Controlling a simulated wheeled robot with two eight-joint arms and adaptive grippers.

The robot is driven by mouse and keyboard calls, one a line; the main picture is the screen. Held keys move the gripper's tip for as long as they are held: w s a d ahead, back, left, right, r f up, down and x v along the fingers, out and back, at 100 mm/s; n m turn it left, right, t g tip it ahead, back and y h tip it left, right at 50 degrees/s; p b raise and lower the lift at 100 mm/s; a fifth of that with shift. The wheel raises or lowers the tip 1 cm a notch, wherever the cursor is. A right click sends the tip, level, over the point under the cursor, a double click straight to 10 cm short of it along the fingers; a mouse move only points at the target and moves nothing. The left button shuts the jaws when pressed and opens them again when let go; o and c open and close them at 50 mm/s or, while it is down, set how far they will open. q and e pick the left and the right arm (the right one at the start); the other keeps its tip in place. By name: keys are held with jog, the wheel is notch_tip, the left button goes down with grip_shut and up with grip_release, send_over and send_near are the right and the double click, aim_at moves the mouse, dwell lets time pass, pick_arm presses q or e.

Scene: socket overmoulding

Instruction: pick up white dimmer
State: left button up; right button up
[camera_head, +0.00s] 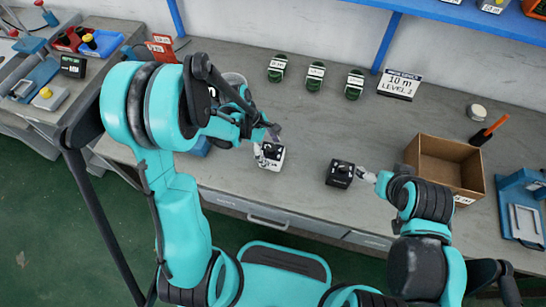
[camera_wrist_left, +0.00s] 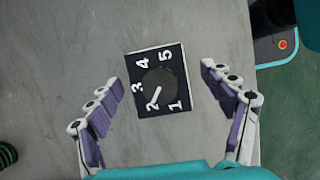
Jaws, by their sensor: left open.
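The white dimmer (camera_head: 272,160) sits on the grey workbench (camera_head: 305,200), left of centre in the head view. In the left wrist view the dimmer (camera_wrist_left: 160,80) shows a black face, a round knob, white numbers and thin white edges. My left gripper (camera_head: 264,150) is right at the dimmer and partly covers it in the head view. In the left wrist view my open left gripper (camera_wrist_left: 164,96) has one finger on each side of the dimmer, with gaps between. My right gripper (camera_head: 364,176) is beside a black dimmer (camera_head: 340,173); whether its fingers are open is too small to tell.
An open cardboard box (camera_head: 445,150) stands right of my right gripper. Several dark green round items (camera_head: 316,76) and a "10 m LEVEL 3" sign (camera_head: 399,84) are along the back. A blue fixture (camera_head: 522,205) is at the far right. The bench between the dimmers is clear.

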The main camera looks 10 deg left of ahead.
pick_arm(q)
jog(key=b+x, duration=0.2)
jog(key=x, duration=0.3)
jog(key=shift+w+a+f, duration=0.15)
jog(key=shift+a, duration=0.05)
jog(key=c, duration=1.3)
jog(key=shift+r, duration=0.2)
